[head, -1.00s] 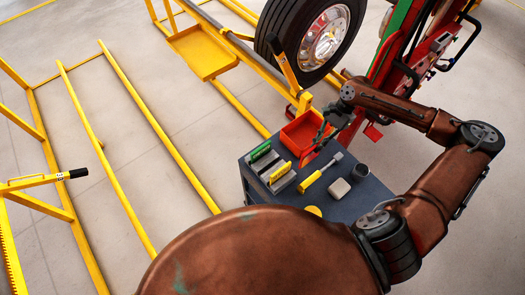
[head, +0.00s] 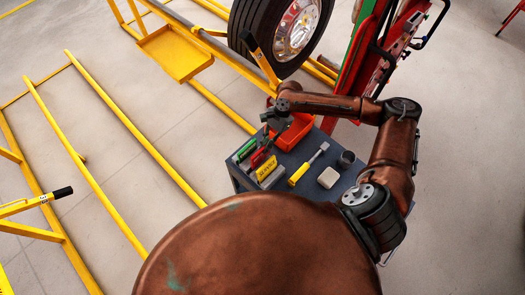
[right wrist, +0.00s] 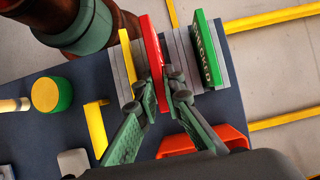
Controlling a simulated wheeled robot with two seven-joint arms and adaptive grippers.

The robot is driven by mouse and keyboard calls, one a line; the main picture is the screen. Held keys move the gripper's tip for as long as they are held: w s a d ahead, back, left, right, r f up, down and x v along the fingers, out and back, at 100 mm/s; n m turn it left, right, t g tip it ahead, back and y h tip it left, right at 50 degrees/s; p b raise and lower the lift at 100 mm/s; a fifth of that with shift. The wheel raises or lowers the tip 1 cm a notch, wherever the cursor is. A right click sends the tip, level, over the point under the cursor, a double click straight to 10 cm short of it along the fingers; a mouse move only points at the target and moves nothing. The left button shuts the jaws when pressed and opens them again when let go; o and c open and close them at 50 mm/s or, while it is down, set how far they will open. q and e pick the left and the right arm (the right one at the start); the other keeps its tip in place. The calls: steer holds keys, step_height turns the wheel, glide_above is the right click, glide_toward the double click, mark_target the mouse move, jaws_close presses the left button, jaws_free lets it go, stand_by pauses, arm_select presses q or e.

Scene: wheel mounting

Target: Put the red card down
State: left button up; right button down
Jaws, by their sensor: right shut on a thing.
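My right gripper (head: 268,140) is shut on the red card (head: 259,157), over the grey card rack. In the right wrist view the fingers (right wrist: 160,95) pinch the red card (right wrist: 152,55) near its lower end. The card lies between the yellow card (right wrist: 128,58) and the green card (right wrist: 207,50), lined up with the grey rack (right wrist: 178,52). I cannot tell whether its bottom edge sits in a slot. The green card reads "CHECKED". My left gripper is out of view.
The rack stands on a dark cart top (head: 297,189). A wheel (head: 280,30) and yellow rails stand behind.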

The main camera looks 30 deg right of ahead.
steer(key=shift+s+a+f, duration=0.1)
steer(key=shift+a, duration=0.05)
steer(key=shift+a+f, duration=0.15)
steer(key=shift+a, duration=0.05)
steer(key=f, duration=0.3)
steer(key=shift+w+a+f+p, duration=0.15)
steer(key=shift+w+a+p, duration=0.15)
steer(key=shift+s+f, duration=0.1)
steer(key=shift+f, duration=0.25)
steer(key=c, duration=2)
jaws_free()
steer(key=shift+c, duration=0.2)
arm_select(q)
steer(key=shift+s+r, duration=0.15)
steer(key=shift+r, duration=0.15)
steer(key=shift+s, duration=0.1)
